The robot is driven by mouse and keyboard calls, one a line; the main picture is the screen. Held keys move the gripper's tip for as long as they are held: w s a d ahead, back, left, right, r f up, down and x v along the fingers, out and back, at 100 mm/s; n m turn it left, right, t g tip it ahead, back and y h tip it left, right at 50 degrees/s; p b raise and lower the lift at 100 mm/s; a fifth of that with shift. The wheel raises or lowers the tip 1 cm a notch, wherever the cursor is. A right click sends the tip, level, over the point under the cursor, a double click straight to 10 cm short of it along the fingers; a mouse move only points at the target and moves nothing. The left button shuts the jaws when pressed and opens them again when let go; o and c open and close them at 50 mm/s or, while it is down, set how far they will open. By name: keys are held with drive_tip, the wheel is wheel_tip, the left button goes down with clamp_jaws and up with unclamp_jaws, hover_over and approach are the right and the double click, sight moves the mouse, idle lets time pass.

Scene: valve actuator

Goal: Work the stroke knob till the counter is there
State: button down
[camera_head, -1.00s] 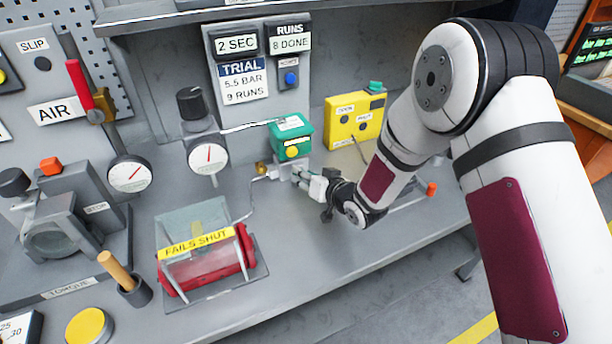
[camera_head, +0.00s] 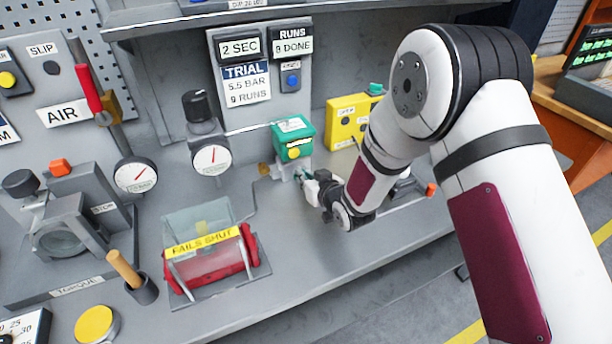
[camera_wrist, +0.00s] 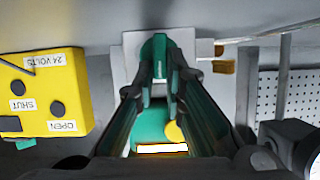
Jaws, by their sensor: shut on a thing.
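The RUNS counter (camera_head: 293,46) on the back panel reads 8 DONE. The TRIAL card (camera_head: 245,82) below the 2 SEC display reads 5.5 BAR, 9 RUNS. A green box (camera_head: 292,140) with a yellow round button stands on a pale block at the back of the bench; it also shows in the wrist view (camera_wrist: 150,122). My gripper (camera_head: 301,176) is at the block, just below the green box.
A yellow box (camera_head: 347,122) with OPEN and SHUT labels stands right of the green box. A dial gauge (camera_head: 212,159) with a black knob is to the left. A red cylinder (camera_head: 207,262) under a FAILS SHUT cover lies in front. The bench's front right is clear.

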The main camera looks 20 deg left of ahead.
drive_tip(key=shift+s+n, duration=0.1)
drive_tip(key=shift+n, duration=0.2)
drive_tip(key=c, duration=1.7)
unclamp_jaws()
drive_tip(key=shift+o, duration=0.2)
drive_tip(key=v, duration=1.2)
drive_tip(key=shift+a, duration=0.2)
drive_tip(key=shift+s+r, duration=0.1)
